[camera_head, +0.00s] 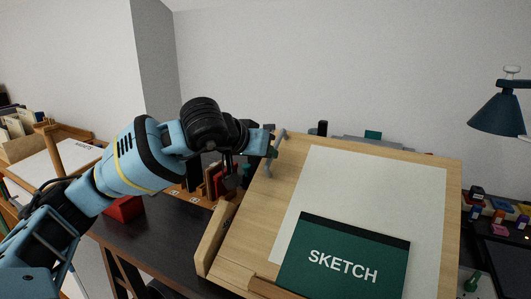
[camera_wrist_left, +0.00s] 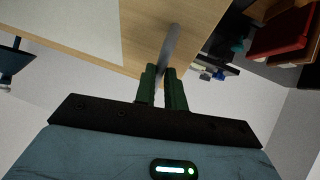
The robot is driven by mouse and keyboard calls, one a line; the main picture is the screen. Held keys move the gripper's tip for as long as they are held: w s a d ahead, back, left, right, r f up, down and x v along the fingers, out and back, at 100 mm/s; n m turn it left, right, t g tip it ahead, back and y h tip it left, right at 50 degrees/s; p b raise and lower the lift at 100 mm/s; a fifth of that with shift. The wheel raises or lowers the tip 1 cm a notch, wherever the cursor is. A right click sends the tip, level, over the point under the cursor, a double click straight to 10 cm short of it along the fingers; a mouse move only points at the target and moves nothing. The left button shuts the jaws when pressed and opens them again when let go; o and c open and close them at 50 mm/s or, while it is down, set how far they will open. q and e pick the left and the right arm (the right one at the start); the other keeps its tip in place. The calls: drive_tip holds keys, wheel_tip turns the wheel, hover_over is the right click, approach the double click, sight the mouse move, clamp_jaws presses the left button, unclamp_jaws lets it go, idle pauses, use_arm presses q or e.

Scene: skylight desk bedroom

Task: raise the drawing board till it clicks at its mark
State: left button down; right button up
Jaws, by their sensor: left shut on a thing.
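The drawing board (camera_head: 453,200) is pale wood and stands tilted on the desk, its far edge higher than its near edge. A white sheet (camera_head: 400,190) and a green sketch pad (camera_head: 345,262) lie on it. My left gripper (camera_head: 271,147) is at the board's upper left edge. It is shut on a thin grey handle (camera_head: 280,138) there. In the left wrist view, the green fingers (camera_wrist_left: 161,80) close around the grey handle (camera_wrist_left: 171,45), beside the board's edge (camera_wrist_left: 140,62). The click mark cannot be made out. My right gripper is not in view.
A wooden side piece (camera_head: 212,240) stands along the board's left side on the dark desk (camera_head: 165,235). A red box (camera_head: 124,208) sits further left. A blue lamp (camera_head: 499,113) and small coloured items (camera_head: 500,216) are at the right. Above the board is free room.

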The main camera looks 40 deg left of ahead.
use_arm(q)
drive_tip(key=shift+a+r, duration=0.1)
drive_tip(key=shift+r, duration=0.2)
drive_tip(key=c, duration=1.5)
unclamp_jaws()
drive_tip(key=shift+f, duration=0.2)
drive_tip(key=shift+s, duration=0.1)
drive_tip(key=shift+v, duration=3.85)
